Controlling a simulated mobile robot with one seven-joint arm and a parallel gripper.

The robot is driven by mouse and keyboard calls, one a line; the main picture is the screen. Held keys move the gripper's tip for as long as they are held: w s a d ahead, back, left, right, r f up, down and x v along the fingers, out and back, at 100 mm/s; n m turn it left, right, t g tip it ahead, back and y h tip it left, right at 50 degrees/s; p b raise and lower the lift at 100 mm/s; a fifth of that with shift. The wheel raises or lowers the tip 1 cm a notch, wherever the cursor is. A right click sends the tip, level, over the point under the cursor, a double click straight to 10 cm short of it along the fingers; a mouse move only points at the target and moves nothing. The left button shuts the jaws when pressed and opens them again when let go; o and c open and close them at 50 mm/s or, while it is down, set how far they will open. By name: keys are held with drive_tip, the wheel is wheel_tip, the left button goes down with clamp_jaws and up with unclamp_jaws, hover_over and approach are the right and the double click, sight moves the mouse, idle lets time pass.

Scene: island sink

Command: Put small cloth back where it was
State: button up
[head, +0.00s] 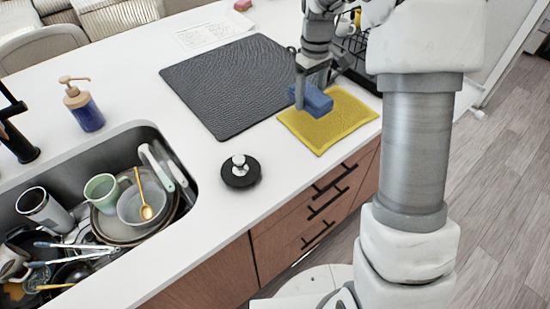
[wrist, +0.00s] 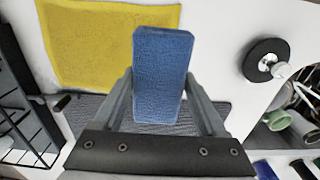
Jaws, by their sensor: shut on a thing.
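A small blue cloth (head: 311,97), thick and block-shaped, is between the fingers of my gripper (head: 317,82). In the wrist view the blue cloth (wrist: 160,75) stands lengthwise between both fingers of my gripper (wrist: 161,92), which are shut on its sides. A larger yellow cloth (head: 335,122) lies flat near the counter's edge. The blue cloth is over or beside the yellow cloth's upper left part in the head view; I cannot tell whether it touches. The yellow cloth also shows at the top left in the wrist view (wrist: 85,45).
A dark textured mat (head: 225,85) lies left of the yellow cloth. A black drain stopper (head: 240,178) sits on the white counter. The sink (head: 90,150) holds several dishes. A soap bottle (head: 83,108) stands behind it. A black rack (wrist: 25,115) shows in the wrist view.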

hover_over(275, 155)
wheel_tip(275, 155, down, 7)
drive_tip(key=shift+w+r, duration=0.1)
drive_tip(key=shift+r, duration=0.05)
drive_tip(key=shift+f, duration=2.05)
drive_tip(key=shift+f, duration=0.1)
drive_tip(key=shift+f+b, duration=0.15)
drive_tip(key=shift+b, duration=0.2)
drive_tip(key=o, duration=1.4)
drive_tip(key=shift+r, duration=0.2)
